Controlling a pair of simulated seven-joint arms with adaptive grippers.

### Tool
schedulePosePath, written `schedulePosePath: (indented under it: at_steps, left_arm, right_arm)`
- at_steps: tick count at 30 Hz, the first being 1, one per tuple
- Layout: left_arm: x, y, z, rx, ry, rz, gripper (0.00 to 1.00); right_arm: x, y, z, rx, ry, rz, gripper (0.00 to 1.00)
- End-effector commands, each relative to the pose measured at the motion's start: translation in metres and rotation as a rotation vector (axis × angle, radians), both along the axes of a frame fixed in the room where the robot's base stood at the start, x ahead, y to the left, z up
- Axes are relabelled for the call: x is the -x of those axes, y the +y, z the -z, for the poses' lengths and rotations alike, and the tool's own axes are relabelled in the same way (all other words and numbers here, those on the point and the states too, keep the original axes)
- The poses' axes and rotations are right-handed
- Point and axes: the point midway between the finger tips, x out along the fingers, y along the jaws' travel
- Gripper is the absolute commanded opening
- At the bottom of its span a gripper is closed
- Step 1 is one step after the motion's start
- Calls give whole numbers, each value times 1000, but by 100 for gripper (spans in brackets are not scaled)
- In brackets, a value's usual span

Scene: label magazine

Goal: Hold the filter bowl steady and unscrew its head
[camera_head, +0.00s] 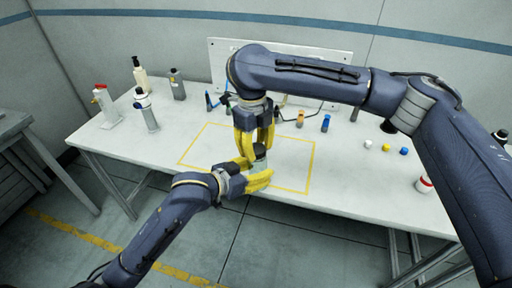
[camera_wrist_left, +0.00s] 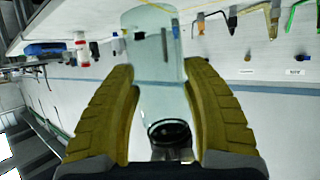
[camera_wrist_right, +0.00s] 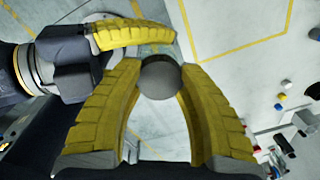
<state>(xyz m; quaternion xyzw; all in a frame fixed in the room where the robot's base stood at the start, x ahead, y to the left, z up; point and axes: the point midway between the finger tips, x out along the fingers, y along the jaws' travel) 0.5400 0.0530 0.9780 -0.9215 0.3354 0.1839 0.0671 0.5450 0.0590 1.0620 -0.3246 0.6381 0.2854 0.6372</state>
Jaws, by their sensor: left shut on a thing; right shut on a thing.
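The filter bowl (camera_head: 260,165) stands upright over the yellow-outlined area of the table, largely hidden between my two grippers. In the left wrist view it is a clear, pale cylinder (camera_wrist_left: 153,45) between the fingers. My left gripper (camera_head: 260,172) reaches in from the side and is shut on the bowl. The filter head (camera_wrist_right: 160,78) shows in the right wrist view as a round dark-grey top between the fingertips. My right gripper (camera_head: 259,148) points down from above and is shut on the head. Whether the head's thread is engaged is hidden.
A white panel (camera_head: 222,50) with hanging tools stands at the table's back. Bottles, including a grey one (camera_head: 177,84), stand at the left. Small caps (camera_head: 385,148) and a red-white container (camera_head: 424,184) lie to the right. The yellow outline (camera_head: 310,165) is otherwise mostly clear.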

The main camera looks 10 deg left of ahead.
Motion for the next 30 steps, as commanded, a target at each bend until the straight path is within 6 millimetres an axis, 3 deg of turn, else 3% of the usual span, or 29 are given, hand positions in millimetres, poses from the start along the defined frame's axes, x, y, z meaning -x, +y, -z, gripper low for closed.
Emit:
schedulePosePath:
  at_steps: [19, 30]
  left_arm:
    - [3, -4, -2, 6, -2, 11, 0]
    - [3, -3, 1, 2, 2, 10, 0]
  right_arm:
    - [-2, 0, -2, 0, -7, 3, 2]
    - [-3, 1, -14, -2, -8, 3, 2]
